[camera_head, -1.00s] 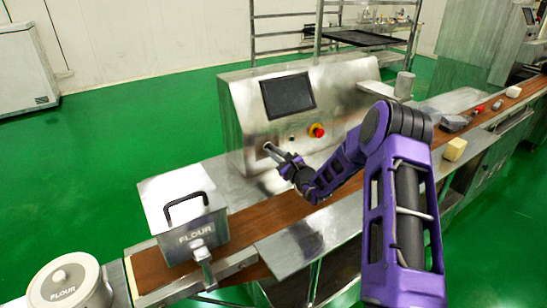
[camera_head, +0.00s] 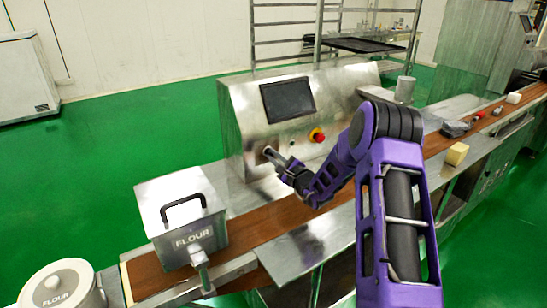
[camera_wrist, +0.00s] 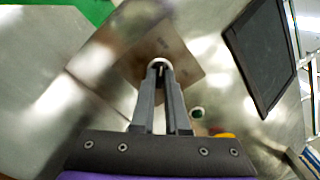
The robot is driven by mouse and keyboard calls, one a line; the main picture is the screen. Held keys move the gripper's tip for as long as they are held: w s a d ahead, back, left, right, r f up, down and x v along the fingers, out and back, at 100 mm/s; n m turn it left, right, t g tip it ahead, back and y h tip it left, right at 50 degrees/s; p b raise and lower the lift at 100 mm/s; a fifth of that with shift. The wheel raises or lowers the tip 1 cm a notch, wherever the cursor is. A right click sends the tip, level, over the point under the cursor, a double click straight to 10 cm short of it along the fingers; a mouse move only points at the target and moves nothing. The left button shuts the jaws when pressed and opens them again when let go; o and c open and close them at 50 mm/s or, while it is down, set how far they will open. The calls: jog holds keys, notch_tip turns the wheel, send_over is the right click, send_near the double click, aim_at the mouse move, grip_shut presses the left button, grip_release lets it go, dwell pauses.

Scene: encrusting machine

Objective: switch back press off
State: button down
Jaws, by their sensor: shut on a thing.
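The steel encrusting machine (camera_head: 235,115) has a slanted front panel with a dark screen. The switch (camera_wrist: 159,62) is a small round part on a square plate at the panel's lower left, mostly hidden by my fingertips. My gripper (camera_head: 268,152) reaches it from the front right. In the wrist view my two grey fingers (camera_wrist: 160,70) converge on the switch and are shut on it. Which way the switch is turned is too small to tell.
A red emergency button (camera_head: 317,135) on a yellow base and a small green button (camera_wrist: 197,112) are right of the switch. A conveyor (camera_head: 290,215) runs below the panel. A flour box (camera_head: 185,225) stands at the left, and a yellow block (camera_head: 456,154) at the right.

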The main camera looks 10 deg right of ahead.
jog(key=c, duration=0.9)
grip_release()
jog(key=p+v, duration=0.1)
jog(key=v, duration=1.6)
jog(key=shift+s, duration=0.25)
